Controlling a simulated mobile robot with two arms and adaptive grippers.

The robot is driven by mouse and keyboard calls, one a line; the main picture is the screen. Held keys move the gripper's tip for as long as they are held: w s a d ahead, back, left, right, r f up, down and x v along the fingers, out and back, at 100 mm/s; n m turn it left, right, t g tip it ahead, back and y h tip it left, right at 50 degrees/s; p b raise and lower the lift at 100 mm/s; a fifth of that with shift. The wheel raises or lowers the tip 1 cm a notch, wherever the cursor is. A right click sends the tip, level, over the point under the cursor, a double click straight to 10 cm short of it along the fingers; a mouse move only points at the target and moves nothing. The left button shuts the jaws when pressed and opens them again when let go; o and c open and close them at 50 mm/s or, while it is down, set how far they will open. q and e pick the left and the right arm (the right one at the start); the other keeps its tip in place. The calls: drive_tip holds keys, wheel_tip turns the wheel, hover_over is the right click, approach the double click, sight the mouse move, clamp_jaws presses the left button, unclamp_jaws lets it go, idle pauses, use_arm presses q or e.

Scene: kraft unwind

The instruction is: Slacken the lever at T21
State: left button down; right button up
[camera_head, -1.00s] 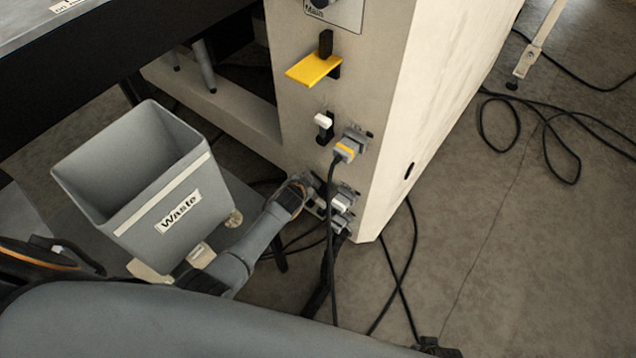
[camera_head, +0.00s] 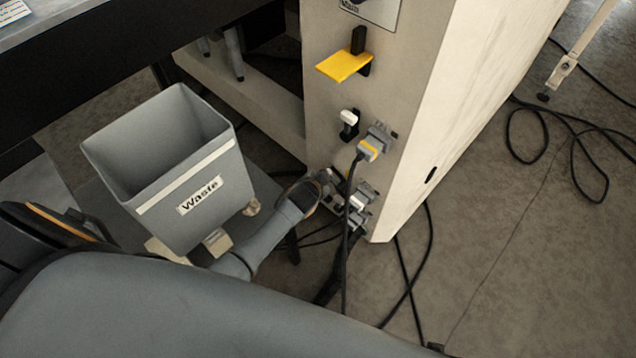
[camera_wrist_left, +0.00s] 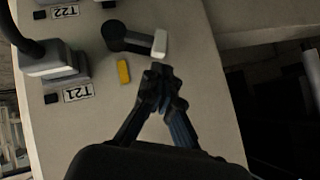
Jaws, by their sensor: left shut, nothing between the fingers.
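The T21 label (camera_wrist_left: 79,92) is on the pale panel in the left wrist view, beside a grey plug (camera_wrist_left: 52,62). A dark lever with a white tip (camera_wrist_left: 159,44) lies across the panel near it, above a small yellow block (camera_wrist_left: 124,72). My left gripper (camera_wrist_left: 160,75) is shut and empty, its fingertips just below the white tip; I cannot tell whether they touch it. In the head view my left gripper (camera_head: 325,180) is low at the panel, partly hidden and small. My right gripper is not in view.
The T22 label (camera_wrist_left: 65,11) is at the top of the wrist view. In the head view the panel carries a yellow handle (camera_head: 344,64), another white-tipped lever (camera_head: 348,118) and a yellow-banded plug (camera_head: 369,150). A Waste bin (camera_head: 190,215) stands left. Cables (camera_head: 405,290) hang below.

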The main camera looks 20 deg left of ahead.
use_arm(q)
drive_tip(key=v, duration=0.8)
drive_tip(key=shift+s+r, duration=0.25)
drive_tip(key=shift+s, duration=0.1)
drive_tip(key=s+f+n+g+h, duration=0.15)
drive_tip(key=s+f+g, duration=0.25)
drive_tip(key=s+f, duration=0.7)
drive_tip(key=s+f+n+g+y, duration=0.1)
drive_tip(key=s+f+n+g, duration=0.45)
drive_tip(key=s, duration=1.05)
drive_tip(key=s+a+m+p, duration=0.2)
drive_tip(key=s+m+p, duration=0.1)
drive_tip(key=s+p, duration=1.2)
drive_tip(key=shift+s+a+f+p, duration=0.3)
drive_tip(key=shift+s+f, duration=0.05)
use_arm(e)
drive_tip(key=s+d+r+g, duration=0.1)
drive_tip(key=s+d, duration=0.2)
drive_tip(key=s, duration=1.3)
